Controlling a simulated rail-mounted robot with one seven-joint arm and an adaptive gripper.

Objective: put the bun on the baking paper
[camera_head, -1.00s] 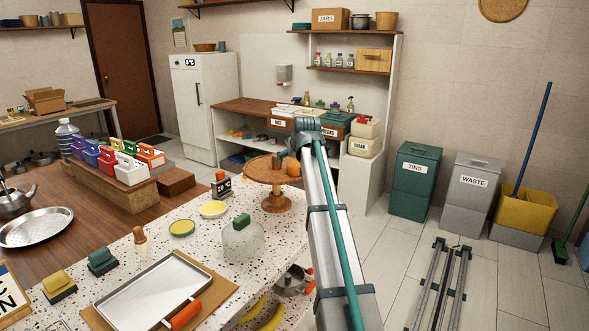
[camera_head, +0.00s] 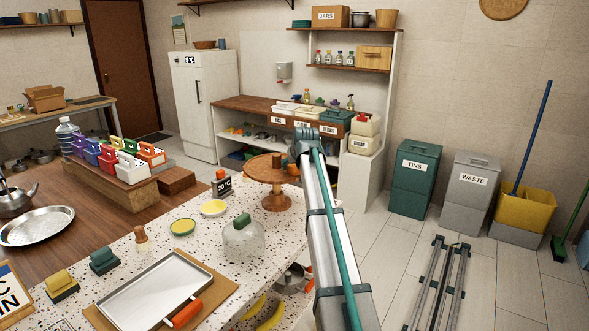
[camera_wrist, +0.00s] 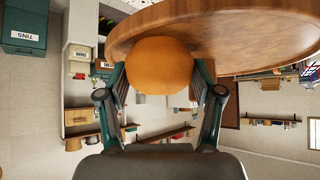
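The bun (camera_wrist: 159,66), round and orange-brown, sits between the fingers of my gripper (camera_wrist: 160,78) in the wrist view. It overlaps the edge of a round wooden stand (camera_wrist: 225,30); the wrist picture is upside down. The fingers flank the bun closely, but contact is not clear. In the head view my arm hides much of the gripper beside the wooden cake stand (camera_head: 276,191); a small orange patch shows there. A shiny tray (camera_head: 155,291) lies on a tan flat sheet or board (camera_head: 222,290). I cannot tell for certain which surface is baking paper.
An orange-handled roller (camera_head: 187,311) lies at the tray's edge. Bananas (camera_head: 268,314) are lower down.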

